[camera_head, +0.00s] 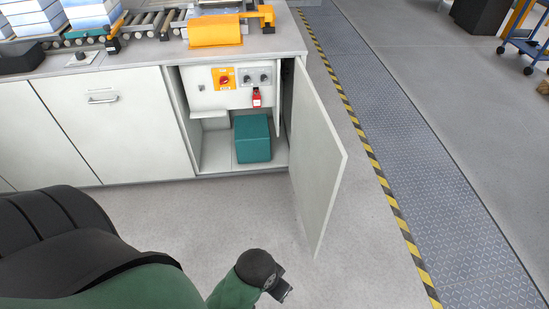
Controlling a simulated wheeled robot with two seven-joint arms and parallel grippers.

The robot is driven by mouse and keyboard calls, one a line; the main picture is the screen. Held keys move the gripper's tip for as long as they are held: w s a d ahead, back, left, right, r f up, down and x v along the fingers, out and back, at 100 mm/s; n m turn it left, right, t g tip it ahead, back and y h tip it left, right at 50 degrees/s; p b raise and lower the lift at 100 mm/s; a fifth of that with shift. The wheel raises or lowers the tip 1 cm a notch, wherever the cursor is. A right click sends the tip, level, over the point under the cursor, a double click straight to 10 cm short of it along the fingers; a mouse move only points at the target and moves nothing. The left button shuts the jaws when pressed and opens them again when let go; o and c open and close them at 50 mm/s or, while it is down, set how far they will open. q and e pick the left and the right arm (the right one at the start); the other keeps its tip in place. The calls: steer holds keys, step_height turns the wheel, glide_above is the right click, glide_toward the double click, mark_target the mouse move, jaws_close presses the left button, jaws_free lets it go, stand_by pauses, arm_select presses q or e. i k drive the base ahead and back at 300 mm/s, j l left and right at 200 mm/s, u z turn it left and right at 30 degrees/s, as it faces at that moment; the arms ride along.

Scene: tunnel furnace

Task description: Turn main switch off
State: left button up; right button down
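The main switch (224,79) is a red rotary knob on a yellow-orange plate. It is set in the white panel inside the open cabinet at the upper middle. Its exact knob angle is too small to tell. A grey plate with two dark knobs (256,77) is just right of it. A red padlock-like tag (257,97) hangs below that plate. A green and black part of my arm shows at the bottom middle, well below the cabinet and apart from it.
The cabinet door (318,160) stands open, projecting toward me right of the opening. A teal box (252,139) sits on the cabinet floor. A roller conveyor (145,28) and yellow-orange device (215,31) are on top. Floor before the cabinet is clear.

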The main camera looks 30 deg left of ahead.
mark_target(224, 80)
steer(key=i+l+u, duration=0.1)
steer(key=l+u, duration=0.3)
steer(key=i+l+u, duration=0.1)
steer(key=u, duration=0.25)
steer(key=l+u, duration=0.8)
steer(key=k+l, duration=0.25)
steer(key=l, duration=0.2)
steer(key=k+l+u, duration=0.1)
steer(key=k+l, duration=0.2)
steer(key=l, duration=0.15)
steer(key=k+l, duration=0.3)
steer(key=l, duration=0.15)
steer(key=k, duration=0.4)
steer(key=i+j+z, duration=0.3)
steer(key=i+j, duration=0.25)
steer(key=i, duration=0.2)
steer(key=i+j+z, duration=0.3)
steer(key=i+j, duration=0.35)
steer(key=i+j+z, duration=0.3)
steer(key=i+j, duration=0.35)
steer(key=j, duration=0.25)
